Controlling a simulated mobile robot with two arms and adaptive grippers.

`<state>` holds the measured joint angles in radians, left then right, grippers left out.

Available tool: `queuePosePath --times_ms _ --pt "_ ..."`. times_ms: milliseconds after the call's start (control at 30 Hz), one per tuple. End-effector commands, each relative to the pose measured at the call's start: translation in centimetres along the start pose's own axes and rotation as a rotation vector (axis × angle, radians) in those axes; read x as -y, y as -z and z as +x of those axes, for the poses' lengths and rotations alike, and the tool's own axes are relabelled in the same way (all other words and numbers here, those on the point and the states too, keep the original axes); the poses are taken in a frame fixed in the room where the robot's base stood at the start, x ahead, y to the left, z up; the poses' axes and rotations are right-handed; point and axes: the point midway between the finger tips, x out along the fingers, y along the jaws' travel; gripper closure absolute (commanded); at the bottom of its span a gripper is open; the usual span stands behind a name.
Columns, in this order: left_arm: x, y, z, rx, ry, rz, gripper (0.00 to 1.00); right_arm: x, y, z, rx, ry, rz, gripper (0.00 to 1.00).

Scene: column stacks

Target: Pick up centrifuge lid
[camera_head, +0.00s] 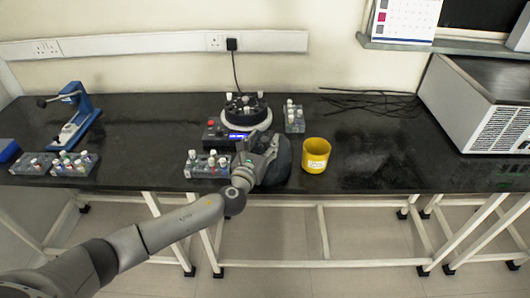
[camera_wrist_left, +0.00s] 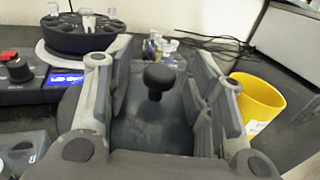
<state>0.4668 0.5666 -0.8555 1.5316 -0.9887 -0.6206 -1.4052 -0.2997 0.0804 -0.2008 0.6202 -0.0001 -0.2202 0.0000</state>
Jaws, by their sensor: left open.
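The centrifuge lid (camera_head: 283,165) is a dark grey dome lying on the black bench in front of the centrifuge. In the left wrist view the lid (camera_wrist_left: 150,128) shows its black knob (camera_wrist_left: 158,80) between my fingers. My left gripper (camera_head: 264,147) is over the lid; its fingers are open on either side of the knob, with gaps visible. The left gripper also shows in the left wrist view (camera_wrist_left: 160,60). The centrifuge (camera_head: 246,114) stands uncovered behind, with tubes in its dark rotor. In the head view my gripper hides part of the lid. My right gripper is not in view.
A yellow cup (camera_head: 316,156) stands close to the right of the lid. A tube rack (camera_head: 207,167) is to the left, and another rack (camera_head: 294,118) is behind. A blue device (camera_head: 76,115) and more racks are far left. The bench right of the cup is clear.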

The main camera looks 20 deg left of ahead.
Motion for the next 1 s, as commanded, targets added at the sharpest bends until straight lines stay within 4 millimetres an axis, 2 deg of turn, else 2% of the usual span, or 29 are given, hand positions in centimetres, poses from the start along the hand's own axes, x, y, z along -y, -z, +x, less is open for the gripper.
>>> queuePosePath --times_ms 200,600,900,1000 --pt "0.03 0.0 0.05 0.0 0.0 0.0 0.51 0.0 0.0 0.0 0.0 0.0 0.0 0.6" --pt "0.0 0.0 0.02 0.0 0.0 0.0 1.0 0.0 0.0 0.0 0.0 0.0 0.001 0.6" --pt "-0.01 -0.14 0.04 0.002 0.0 0.0 1.0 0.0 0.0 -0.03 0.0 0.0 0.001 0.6" --pt "-0.03 -0.87 0.07 0.004 -0.001 0.001 1.0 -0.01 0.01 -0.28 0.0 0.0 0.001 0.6"
